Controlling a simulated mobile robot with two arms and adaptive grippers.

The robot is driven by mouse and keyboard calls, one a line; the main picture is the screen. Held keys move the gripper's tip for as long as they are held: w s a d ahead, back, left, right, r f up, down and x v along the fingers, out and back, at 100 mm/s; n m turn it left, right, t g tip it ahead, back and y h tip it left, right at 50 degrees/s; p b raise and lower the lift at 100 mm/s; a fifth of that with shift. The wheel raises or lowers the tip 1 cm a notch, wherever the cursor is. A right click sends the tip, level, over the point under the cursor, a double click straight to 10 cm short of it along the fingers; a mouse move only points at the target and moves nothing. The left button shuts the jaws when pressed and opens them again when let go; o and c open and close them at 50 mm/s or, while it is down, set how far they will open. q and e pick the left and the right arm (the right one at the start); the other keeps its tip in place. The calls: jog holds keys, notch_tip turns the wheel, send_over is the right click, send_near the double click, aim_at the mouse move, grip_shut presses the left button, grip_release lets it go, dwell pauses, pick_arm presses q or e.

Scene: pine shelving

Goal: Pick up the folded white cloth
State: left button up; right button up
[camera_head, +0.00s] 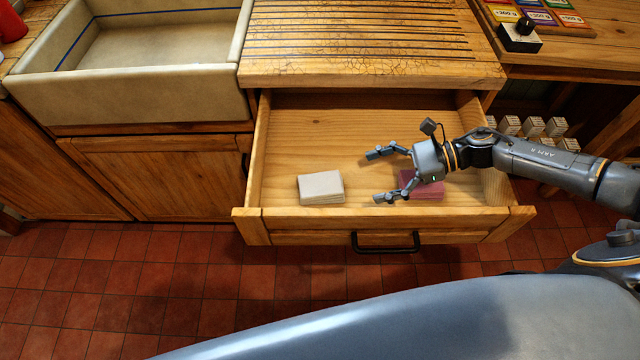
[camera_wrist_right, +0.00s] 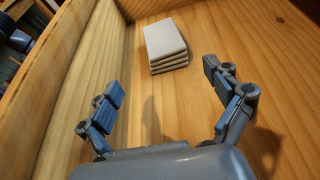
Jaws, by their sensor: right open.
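The folded white cloth (camera_head: 321,187) lies flat in the left part of the open drawer (camera_head: 310,130), near its front wall. In the right wrist view the cloth (camera_wrist_right: 164,44) shows as a neat stack of layers, ahead of the fingers and apart from them. My right gripper (camera_head: 380,175) is over the drawer, to the right of the cloth, with its fingers pointing left. It is open and empty; its spread fingers also show in the right wrist view (camera_wrist_right: 165,90). My left gripper is not in view.
A folded dark pink cloth (camera_head: 424,188) lies in the drawer, partly hidden under my right gripper. The drawer's front wall (camera_head: 330,225) with its black handle (camera_head: 386,243) borders the space. A slatted wooden counter (camera_head: 370,45) overhangs the back. A pale sink (camera_head: 150,95) is at the left.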

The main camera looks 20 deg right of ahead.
aim_at(336, 183)
jog(key=x, duration=0.2)
jog(key=shift+w+a, duration=0.1)
jog(key=shift+a, duration=0.15)
jog(key=shift+w+a+f+p, duration=0.1)
jog(key=shift+w+a+p, duration=0.1)
jog(key=shift+a+p, duration=0.25)
jog(key=x, duration=0.2)
jog(key=p+x, duration=0.1)
jog(key=shift+w+a, duration=0.3)
jog(key=shift+a, duration=0.05)
jog(key=shift+w+a+f, duration=0.1)
jog(key=shift+a+f, duration=0.25)
jog(key=shift+a, duration=0.05)
jog(key=c, duration=1.2)
